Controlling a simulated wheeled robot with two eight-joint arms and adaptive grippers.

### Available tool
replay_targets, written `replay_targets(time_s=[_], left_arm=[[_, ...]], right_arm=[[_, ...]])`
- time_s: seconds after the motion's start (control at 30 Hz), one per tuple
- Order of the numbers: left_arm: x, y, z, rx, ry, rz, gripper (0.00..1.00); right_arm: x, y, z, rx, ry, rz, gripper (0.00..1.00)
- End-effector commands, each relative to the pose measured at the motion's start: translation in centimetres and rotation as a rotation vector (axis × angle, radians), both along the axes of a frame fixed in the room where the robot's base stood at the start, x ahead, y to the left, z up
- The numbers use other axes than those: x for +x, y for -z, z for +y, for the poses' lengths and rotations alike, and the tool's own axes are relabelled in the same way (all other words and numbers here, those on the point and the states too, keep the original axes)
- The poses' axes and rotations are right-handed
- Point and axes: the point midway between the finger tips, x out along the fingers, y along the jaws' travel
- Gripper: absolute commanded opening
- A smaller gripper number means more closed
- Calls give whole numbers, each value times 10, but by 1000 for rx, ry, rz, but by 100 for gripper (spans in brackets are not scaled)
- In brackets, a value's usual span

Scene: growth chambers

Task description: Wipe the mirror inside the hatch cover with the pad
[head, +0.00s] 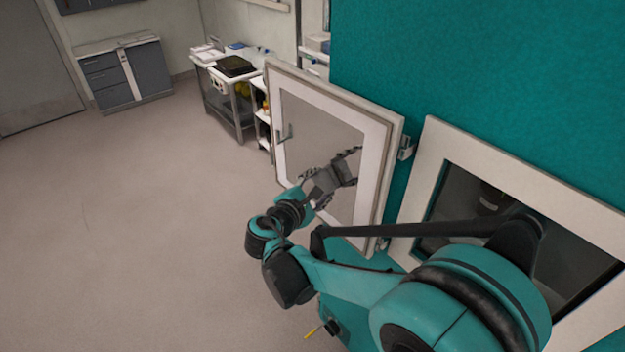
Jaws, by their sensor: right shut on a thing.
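The hatch cover (396,142) stands swung open on the teal wall, with its pale frame facing me. The mirror (308,125) is set inside that frame. My right gripper (334,181) is at the lower middle of the mirror, very close to its surface, and is shut on the pad. The pad itself is hidden or too small to make out. The dark, fingered shape just right of the gripper looks like its reflection. I cannot tell whether the pad touches the glass. My left gripper is out of view.
The open hatch (462,190) with its pale surround is right of the cover, behind my right arm. A cart (222,101) carrying a black tray (235,66) stands behind the cover. A grey cabinet (148,73) is at the back left. The floor (130,220) at left is clear.

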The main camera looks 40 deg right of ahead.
Motion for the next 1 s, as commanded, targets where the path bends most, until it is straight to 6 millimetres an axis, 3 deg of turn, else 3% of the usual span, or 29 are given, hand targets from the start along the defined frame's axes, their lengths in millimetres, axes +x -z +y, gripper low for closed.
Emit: replay_targets(time_s=[0.63, 1.0], left_arm=[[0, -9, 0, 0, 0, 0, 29], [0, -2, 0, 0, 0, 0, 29]], right_arm=[[-42, -1, -6, -2, 4, 1, 28], [-32, 1, -1, -1, 1, 0, 28]])
